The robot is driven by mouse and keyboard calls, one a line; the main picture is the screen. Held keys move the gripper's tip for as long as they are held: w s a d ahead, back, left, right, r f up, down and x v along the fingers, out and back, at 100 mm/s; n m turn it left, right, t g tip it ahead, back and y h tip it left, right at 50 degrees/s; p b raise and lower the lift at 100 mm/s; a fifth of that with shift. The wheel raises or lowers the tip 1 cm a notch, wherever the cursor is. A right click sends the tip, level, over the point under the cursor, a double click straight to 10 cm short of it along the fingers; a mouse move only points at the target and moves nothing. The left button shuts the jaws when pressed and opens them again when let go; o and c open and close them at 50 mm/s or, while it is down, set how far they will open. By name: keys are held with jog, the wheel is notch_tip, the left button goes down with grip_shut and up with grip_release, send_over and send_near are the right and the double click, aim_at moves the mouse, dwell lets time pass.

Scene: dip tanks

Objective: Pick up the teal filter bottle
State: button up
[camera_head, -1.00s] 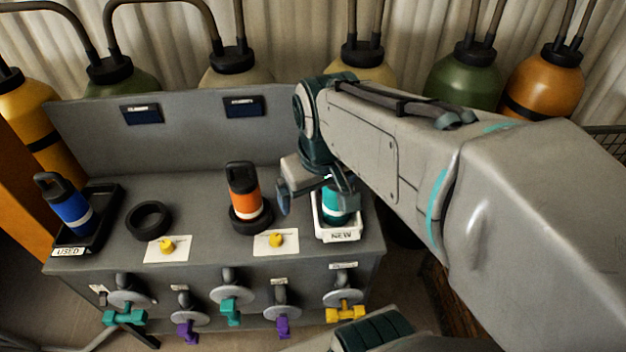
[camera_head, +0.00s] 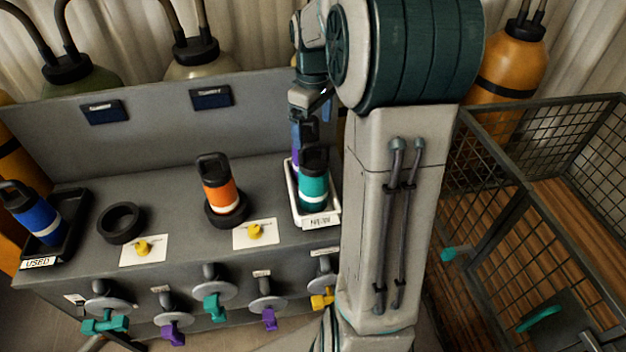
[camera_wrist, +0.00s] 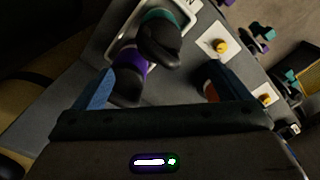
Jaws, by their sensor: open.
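The teal filter bottle (camera_head: 314,188) stands in the white tray marked NEW (camera_head: 318,221), with a black cap and a white band. In the wrist view the teal bottle (camera_wrist: 168,17) shows mostly as its black cap, beyond the fingers. A purple bottle (camera_head: 295,160) is behind it in the same tray, partly hidden; in the wrist view the purple bottle (camera_wrist: 131,57) is nearer the fingers. My gripper (camera_head: 304,130) is above the back of the tray. In the wrist view my gripper (camera_wrist: 160,87) has its fingers wide apart with nothing held.
An orange bottle (camera_head: 218,187) stands on a black ring left of the tray. An empty black ring (camera_head: 121,222) and a USED tray (camera_head: 70,245) with a blue bottle (camera_head: 38,221) are farther left. The panel (camera_head: 150,130) rises behind. Valve handles line the front.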

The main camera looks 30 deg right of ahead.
aim_at(314, 149)
notch_tip(314, 149, down, 9)
jog(key=shift+f+p, duration=0.1)
jog(key=shift+p, duration=0.6)
jog(key=c, duration=1.9)
jog(key=shift+c, duration=0.2)
